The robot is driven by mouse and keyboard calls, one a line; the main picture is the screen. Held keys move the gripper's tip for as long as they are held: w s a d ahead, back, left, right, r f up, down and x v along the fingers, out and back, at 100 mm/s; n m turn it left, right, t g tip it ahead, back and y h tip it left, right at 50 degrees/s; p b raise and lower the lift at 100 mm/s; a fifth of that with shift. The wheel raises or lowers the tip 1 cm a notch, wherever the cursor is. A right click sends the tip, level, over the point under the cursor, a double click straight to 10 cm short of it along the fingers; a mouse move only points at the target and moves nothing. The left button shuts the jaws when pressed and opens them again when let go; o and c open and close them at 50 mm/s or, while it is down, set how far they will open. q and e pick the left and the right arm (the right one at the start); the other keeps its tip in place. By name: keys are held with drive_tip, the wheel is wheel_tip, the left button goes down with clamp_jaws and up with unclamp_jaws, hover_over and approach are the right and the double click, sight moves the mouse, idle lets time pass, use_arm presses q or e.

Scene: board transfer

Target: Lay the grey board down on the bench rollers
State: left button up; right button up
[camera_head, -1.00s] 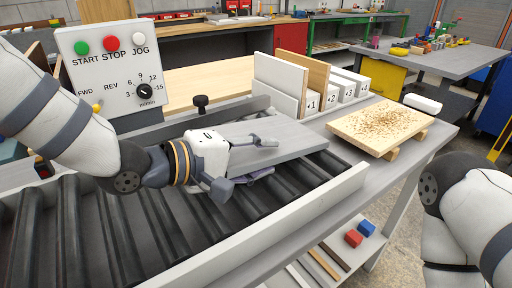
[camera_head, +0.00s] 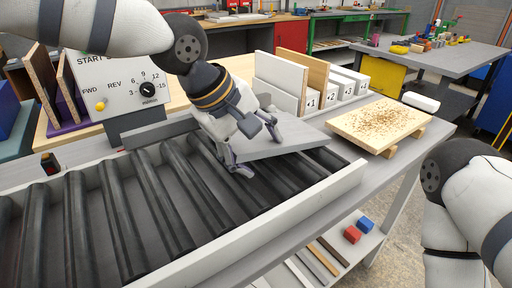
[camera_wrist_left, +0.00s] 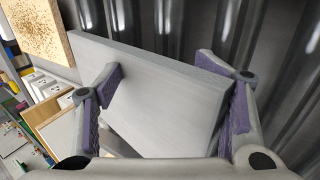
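The grey board (camera_head: 295,138) lies nearly flat over the bench rollers (camera_head: 125,215), at their right end. Its left part is hidden by my left gripper (camera_head: 258,150). That gripper reaches down from above, its fingers spread wide, one over the far side of the board and one near its front edge. In the left wrist view the board (camera_wrist_left: 160,85) shows slanted between the two purple-padded fingers (camera_wrist_left: 170,95), its corner close to the right pad. I cannot tell whether a pad touches it. My right gripper is out of view; only parts of the right arm show.
A control panel (camera_head: 122,88) stands behind the rollers at left. Numbered upright dividers (camera_head: 312,98) stand behind the board. A light wooden board with crumbs (camera_head: 378,124) lies on blocks to the right. A raised rail (camera_head: 290,212) runs along the front of the rollers.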

sight(237, 148)
use_arm(q)
drive_tip(key=shift+s+a+r+p, duration=0.25)
drive_tip(key=shift+s+a, duration=0.2)
drive_tip(key=shift+a, duration=0.15)
drive_tip(key=shift+s+a+r+p, duration=0.15)
drive_tip(key=shift+s+a+r, duration=0.1)
drive_tip(key=shift+s+a, duration=0.35)
drive_tip(key=shift+a, duration=0.15)
drive_tip(key=shift+s+a+r, duration=0.3)
drive_tip(key=shift+s+a, duration=0.1)
drive_tip(key=shift+a, duration=0.15)
drive_tip(key=shift+s+a+r, duration=0.25)
drive_tip(key=shift+s+a, duration=0.1)
drive_tip(key=shift+a, duration=0.2)
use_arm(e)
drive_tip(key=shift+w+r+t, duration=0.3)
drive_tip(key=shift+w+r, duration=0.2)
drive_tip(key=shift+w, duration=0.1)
use_arm(q)
drive_tip(key=shift+a+r, duration=0.1)
drive_tip(key=shift+s+a+r, duration=0.3)
drive_tip(key=shift+s+a, duration=0.15)
drive_tip(key=shift+a, duration=0.15)
drive_tip(key=shift+s+a+r, duration=0.25)
drive_tip(key=shift+s+a, duration=0.2)
drive_tip(key=shift+a, duration=0.1)
